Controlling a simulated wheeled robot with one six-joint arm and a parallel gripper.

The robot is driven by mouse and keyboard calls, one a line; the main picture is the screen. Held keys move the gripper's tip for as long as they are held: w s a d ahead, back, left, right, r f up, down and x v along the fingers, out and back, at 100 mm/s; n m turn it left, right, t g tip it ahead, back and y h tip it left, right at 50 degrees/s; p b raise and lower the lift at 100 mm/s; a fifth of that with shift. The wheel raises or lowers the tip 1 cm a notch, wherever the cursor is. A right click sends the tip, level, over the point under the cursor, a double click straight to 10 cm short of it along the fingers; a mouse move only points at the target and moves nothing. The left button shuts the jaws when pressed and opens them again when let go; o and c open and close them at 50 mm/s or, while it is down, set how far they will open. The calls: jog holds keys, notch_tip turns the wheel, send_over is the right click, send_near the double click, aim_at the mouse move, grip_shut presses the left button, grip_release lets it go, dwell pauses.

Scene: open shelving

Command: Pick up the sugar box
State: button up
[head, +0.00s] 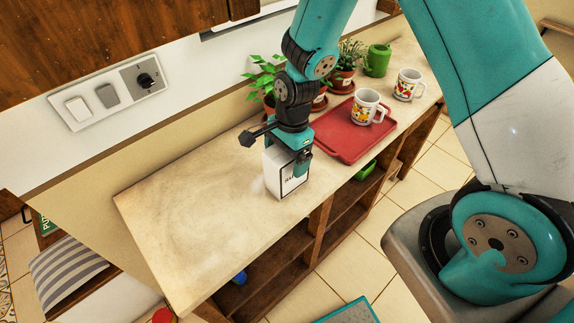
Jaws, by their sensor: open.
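The sugar box (291,182) is a white carton with a black outline and dark lettering. It stands upright on the light top of the shelving unit (190,215). My gripper (290,160) points down right over the box, with one finger in front of its upper part and the other hidden from view. The gripper is open around or just above the top of the box. I cannot tell whether the fingers touch it. The upper part of the box is partly covered by the gripper.
A red tray (338,145) with a patterned mug (366,107) lies close behind to the right. Another mug (408,85), a green watering can (377,60) and potted plants (265,78) stand farther back. The counter's left part is clear.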

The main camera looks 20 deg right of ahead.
jog(key=shift+f, duration=0.25)
dwell(0.3)
jog(key=c, duration=1.4)
